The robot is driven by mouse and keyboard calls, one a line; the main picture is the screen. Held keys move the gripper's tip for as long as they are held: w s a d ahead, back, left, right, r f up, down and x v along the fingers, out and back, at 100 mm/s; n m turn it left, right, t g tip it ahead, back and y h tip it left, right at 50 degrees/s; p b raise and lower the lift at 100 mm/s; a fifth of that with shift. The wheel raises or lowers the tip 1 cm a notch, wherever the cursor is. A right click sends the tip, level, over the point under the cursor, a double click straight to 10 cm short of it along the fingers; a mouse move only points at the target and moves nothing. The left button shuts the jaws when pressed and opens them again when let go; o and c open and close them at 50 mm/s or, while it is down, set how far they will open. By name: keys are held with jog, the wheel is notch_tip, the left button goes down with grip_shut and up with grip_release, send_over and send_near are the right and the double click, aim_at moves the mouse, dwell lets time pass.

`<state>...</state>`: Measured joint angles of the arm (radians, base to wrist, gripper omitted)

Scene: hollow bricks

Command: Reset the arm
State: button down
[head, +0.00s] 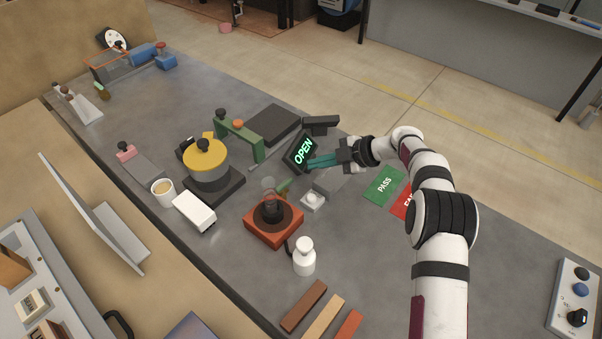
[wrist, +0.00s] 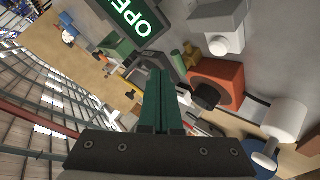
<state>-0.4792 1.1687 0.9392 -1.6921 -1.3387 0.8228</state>
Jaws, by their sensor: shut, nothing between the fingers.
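My gripper (head: 322,160) has green fingers pressed together, with nothing between them. In the head view it is held above the grey table (head: 350,260), its tips beside a black display reading OPEN in green (head: 303,151). I cannot tell whether the tips touch the display. In the wrist view the shut fingers (wrist: 158,85) point up the middle of the picture, and the display (wrist: 137,18) shows beyond them at the top. My arm reaches in from the right of the head view.
An orange-red block with a dark round top (head: 273,222) stands below the gripper. Near it are a white bottle (head: 304,258), a white button block (head: 313,202) and a green PASS mat (head: 384,186). A yellow-topped cylinder (head: 206,165) stands left.

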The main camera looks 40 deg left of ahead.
jog(key=shift+w+d+r, duration=0.55)
jog(key=shift+w+r, duration=0.1)
jog(key=shift+w, duration=0.1)
